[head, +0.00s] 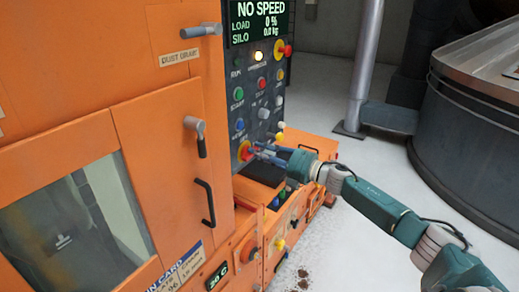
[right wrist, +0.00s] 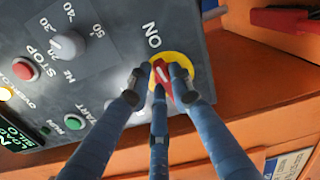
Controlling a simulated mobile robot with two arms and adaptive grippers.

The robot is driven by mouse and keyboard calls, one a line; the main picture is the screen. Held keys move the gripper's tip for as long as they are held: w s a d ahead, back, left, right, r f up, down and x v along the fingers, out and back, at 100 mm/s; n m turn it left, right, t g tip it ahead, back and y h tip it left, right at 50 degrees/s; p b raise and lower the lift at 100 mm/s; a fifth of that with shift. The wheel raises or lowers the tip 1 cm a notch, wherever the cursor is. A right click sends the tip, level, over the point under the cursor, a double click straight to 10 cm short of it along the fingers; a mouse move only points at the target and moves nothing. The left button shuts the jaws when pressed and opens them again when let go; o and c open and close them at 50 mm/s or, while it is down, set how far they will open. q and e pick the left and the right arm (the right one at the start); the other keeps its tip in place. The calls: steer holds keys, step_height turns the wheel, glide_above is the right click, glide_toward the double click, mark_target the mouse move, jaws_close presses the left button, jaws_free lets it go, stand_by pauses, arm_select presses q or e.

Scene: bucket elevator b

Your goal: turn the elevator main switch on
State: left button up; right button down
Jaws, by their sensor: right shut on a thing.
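The main switch is a red handle on a yellow disc at the lower left of the dark control panel; it shows in the head view (head: 243,151) and in the right wrist view (right wrist: 179,60). My right gripper (head: 256,150) is at the switch, and its blue fingers (right wrist: 160,85) are closed around the red handle in the right wrist view. An ON label (right wrist: 153,35) stands beside the disc. The fingers hide part of the handle, so its exact angle is hard to tell. My left gripper is not in view.
The panel has several other buttons and knobs, including a green START button (head: 238,94), and a display (head: 258,22) reading NO SPEED. Another red-and-yellow switch (head: 284,49) sits higher up. An orange ledge with controls (head: 290,215) juts out below.

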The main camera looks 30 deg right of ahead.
steer(key=shift+d+f+m, duration=0.1)
steer(key=shift+m, duration=0.7)
steer(key=c, duration=1.5)
jaws_free()
steer(key=shift+f, duration=0.1)
steer(key=shift+c, duration=0.2)
steer(key=v, duration=1.2)
